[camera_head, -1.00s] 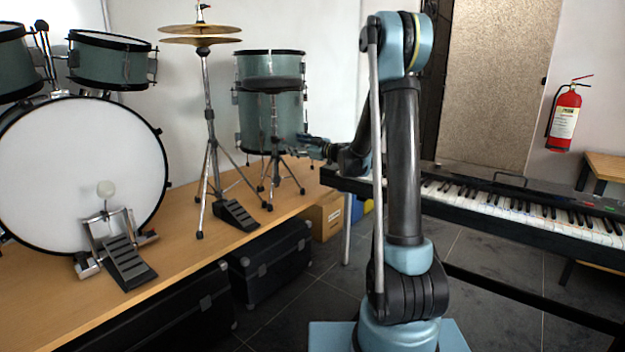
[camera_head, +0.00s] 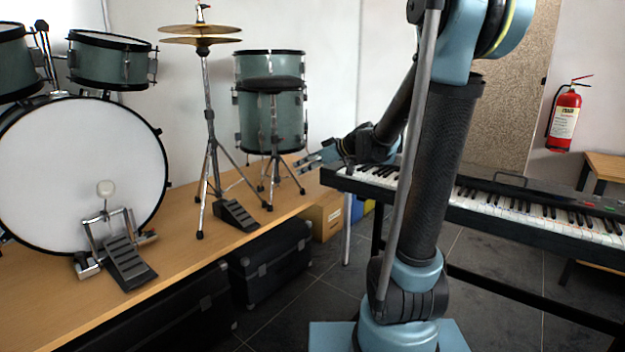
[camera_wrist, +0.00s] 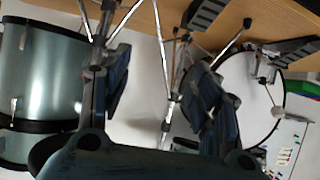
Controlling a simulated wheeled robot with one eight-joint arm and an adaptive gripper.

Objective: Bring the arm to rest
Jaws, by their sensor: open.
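My gripper (camera_head: 312,160) shows in the head view left of my arm, near the left end of the keyboard. It points left toward the drums. In the wrist view my gripper (camera_wrist: 160,85) has its two dark blue fingers spread apart, with nothing between them but the background. My upper arm leans to the right in the head view, and its elbow reaches the top of the picture. My forearm slopes down and left from there.
A keyboard (camera_head: 530,215) stands right of and behind my arm. A wooden platform (camera_head: 180,255) on the left bears a bass drum (camera_head: 75,170), a hi-hat (camera_head: 203,38), pedals and a floor tom (camera_head: 262,120). Black cases (camera_head: 270,262) sit below. A fire extinguisher (camera_head: 565,118) hangs right.

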